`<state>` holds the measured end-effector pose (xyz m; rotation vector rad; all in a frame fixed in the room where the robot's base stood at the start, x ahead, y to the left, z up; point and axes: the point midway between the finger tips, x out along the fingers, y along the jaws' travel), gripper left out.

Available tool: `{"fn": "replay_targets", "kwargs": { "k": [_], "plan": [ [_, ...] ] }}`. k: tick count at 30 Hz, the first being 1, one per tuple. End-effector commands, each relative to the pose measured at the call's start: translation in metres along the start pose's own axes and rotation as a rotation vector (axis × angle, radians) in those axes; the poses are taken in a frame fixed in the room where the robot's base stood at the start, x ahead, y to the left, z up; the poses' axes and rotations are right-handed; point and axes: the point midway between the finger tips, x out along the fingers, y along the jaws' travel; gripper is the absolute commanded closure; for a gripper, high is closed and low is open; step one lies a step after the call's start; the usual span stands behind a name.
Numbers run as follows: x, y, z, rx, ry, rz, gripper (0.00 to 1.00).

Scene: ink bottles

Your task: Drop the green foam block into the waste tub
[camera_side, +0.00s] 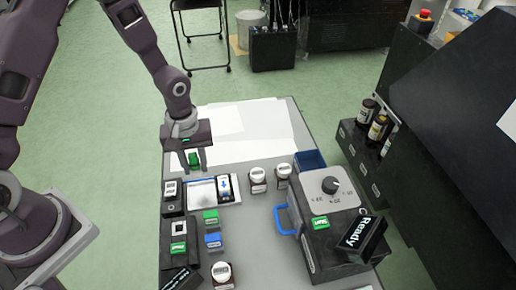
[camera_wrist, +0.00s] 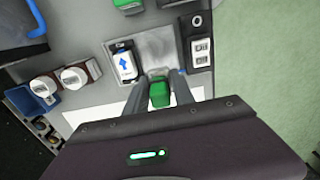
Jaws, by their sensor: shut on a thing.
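My gripper (camera_side: 195,167) is shut on a green foam block (camera_side: 194,158), held above the back left of the table. In the wrist view the block (camera_wrist: 159,95) sits between the two fingers (camera_wrist: 159,82), over a pale tray. A small dark blue open box (camera_side: 311,159), which looks like the waste tub, stands at the table's right edge behind the machine. Its inside is hard to make out. The gripper is well to the left of it, apart from it. The tub also shows at the left of the wrist view (camera_wrist: 18,99).
Two white-capped bottles (camera_side: 270,178) stand between the gripper and the tub. A dark machine (camera_side: 322,240) with a knob and blue handle fills the right front. Another green block (camera_side: 211,216) and a blue block (camera_side: 213,240) lie in front. White sheets (camera_side: 245,130) cover the back.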

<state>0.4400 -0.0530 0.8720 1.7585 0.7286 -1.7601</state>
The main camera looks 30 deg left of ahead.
Motion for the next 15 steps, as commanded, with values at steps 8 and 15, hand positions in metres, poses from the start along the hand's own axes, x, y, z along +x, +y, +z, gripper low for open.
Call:
{"fn": "replay_targets", "kwargs": {
  "k": [8,15],
  "plan": [
    [-0.054,-0.009,-0.030,0.351,0.013,-0.001,1.00],
    [-0.107,-0.025,-0.047,0.731,0.004,-0.002,1.00]
  ]
}}
